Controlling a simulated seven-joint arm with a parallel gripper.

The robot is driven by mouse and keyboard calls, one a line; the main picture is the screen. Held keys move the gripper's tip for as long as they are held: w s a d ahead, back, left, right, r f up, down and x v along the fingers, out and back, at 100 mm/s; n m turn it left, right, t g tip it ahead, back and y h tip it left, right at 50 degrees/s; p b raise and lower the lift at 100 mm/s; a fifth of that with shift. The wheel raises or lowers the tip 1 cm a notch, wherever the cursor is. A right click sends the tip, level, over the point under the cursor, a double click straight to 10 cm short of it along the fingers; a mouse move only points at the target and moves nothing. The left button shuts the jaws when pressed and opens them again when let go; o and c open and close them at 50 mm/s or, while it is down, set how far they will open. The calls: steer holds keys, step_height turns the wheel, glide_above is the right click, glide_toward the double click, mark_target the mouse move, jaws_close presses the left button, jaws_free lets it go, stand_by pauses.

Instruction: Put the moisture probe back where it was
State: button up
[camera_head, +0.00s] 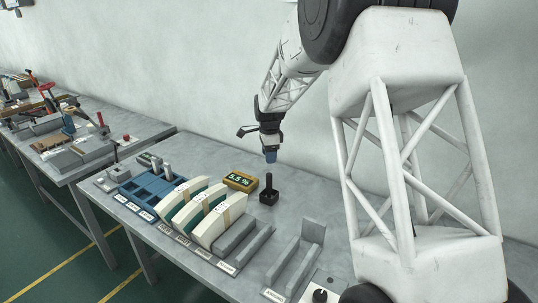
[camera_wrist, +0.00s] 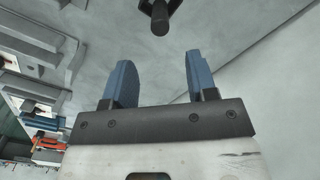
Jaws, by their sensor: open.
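The moisture probe (camera_head: 269,182) looks like a dark upright stick with its lower end in a black square base (camera_head: 269,198). It stands on the grey bench, right of a yellow meter (camera_head: 240,181) reading 5.5 %. In the wrist view, the dark probe (camera_wrist: 160,18) shows at the top edge, beyond the fingertips, partly cut off. My gripper (camera_head: 270,158) hangs above the probe with a gap between them. In the wrist view, its two blue fingers (camera_wrist: 160,68) are apart with nothing between them.
Left of the probe stand cream curved blocks (camera_head: 212,215) in labelled slots and a blue tray (camera_head: 152,188). Empty grey holders (camera_head: 242,244) lie in front, with another grey rack (camera_head: 300,258) to the right. A pale wall rises behind the bench.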

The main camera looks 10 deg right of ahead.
steer(key=shift+s+r, duration=0.1)
steer(key=s+r+n+t, duration=0.1)
steer(key=s+r+n, duration=0.45)
steer(key=s, duration=0.75)
steer(key=s+r+n, duration=0.3)
steer(key=s+r, duration=0.5)
steer(key=s, duration=0.5)
steer(key=s+a+f+n+t, duration=0.1)
steer(key=s+n, duration=0.8)
steer(key=s, duration=1.7)
steer(key=shift+s+a+f+t, duration=0.15)
steer(key=shift+s+f+t, duration=0.2)
steer(key=shift+f, duration=0.2)
